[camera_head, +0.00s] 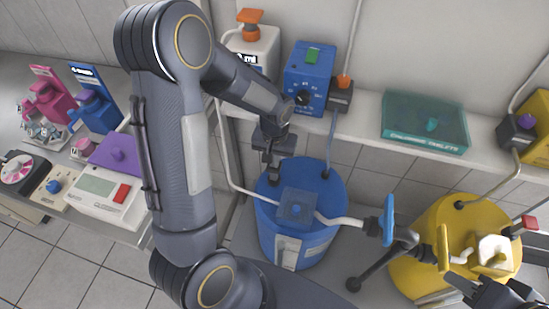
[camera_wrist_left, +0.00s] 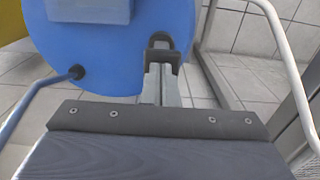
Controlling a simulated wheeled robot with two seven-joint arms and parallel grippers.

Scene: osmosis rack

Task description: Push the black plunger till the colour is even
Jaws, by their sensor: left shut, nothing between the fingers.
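I cannot pick out the black plunger for certain. A black round knob (camera_head: 302,97) sits on the front of a blue box (camera_head: 314,62) on the shelf. A black ball-ended handle (camera_head: 354,284) sticks out low between the blue drum (camera_head: 280,238) and the yellow drum (camera_head: 412,270). My left gripper (camera_head: 272,178) points down over the back left of the blue drum's lid, shut and empty. In the left wrist view its closed fingers (camera_wrist_left: 161,42) show beside the blue drum (camera_wrist_left: 100,55); contact is unclear. My right gripper (camera_head: 505,294) is partly cut off at bottom right; its jaws are unclear.
A blue valve handle (camera_head: 389,220) and pale pipe (camera_head: 345,222) join the drums. A teal tray (camera_head: 424,122) lies on the shelf. My left arm covers the middle left.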

